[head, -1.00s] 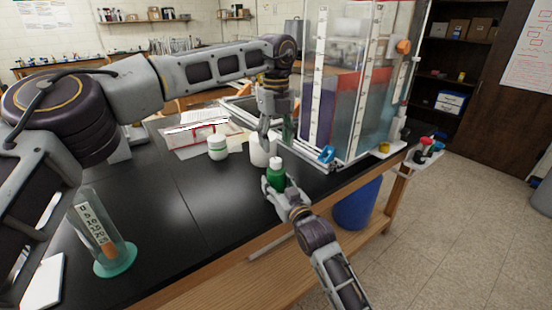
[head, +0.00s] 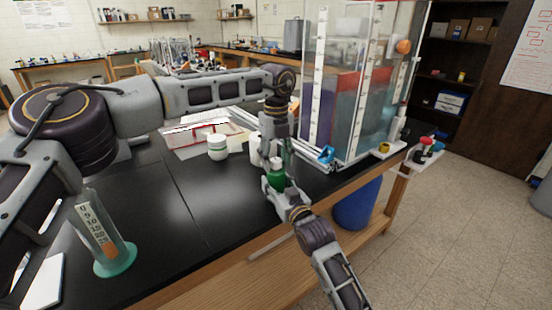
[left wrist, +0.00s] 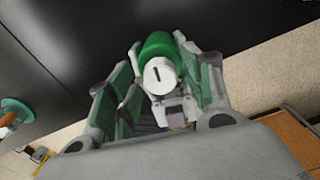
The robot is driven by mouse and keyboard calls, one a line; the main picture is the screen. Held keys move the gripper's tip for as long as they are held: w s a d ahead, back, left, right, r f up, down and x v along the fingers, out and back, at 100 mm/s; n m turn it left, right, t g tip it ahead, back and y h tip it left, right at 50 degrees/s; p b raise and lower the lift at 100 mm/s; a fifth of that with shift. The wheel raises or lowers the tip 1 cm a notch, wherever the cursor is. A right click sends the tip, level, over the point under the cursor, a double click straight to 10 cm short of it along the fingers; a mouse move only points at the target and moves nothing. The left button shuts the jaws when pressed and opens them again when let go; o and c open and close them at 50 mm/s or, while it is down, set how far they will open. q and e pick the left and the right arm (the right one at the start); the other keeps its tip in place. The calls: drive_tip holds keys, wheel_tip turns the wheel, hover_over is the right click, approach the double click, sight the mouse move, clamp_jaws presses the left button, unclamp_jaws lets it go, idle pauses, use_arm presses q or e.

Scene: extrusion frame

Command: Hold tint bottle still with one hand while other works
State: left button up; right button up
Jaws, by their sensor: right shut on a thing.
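The tint bottle is a small green bottle (head: 277,181) with a white cap (head: 275,163). It stands upright near the front edge of the black bench. My right gripper (head: 279,189) is shut around its body from the front. My left gripper (head: 272,155) is just above, pointing down, with its fingers apart beside the cap. In the left wrist view the white cap (left wrist: 159,76) and green bottle shoulder (left wrist: 158,46) show between the open left fingers (left wrist: 160,88). Whether those fingers touch the cap cannot be told.
A white jar (head: 217,147) stands left of the grippers. A white cup (head: 254,150) is mostly hidden behind my left gripper. A tall clear tank (head: 345,110) stands close on the right. A cylinder with a green base (head: 115,262) is at the front left. The middle of the bench (head: 185,205) is clear.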

use_arm(q)
drive_tip(key=c, duration=0.9)
drive_tip(key=shift+o, duration=0.2)
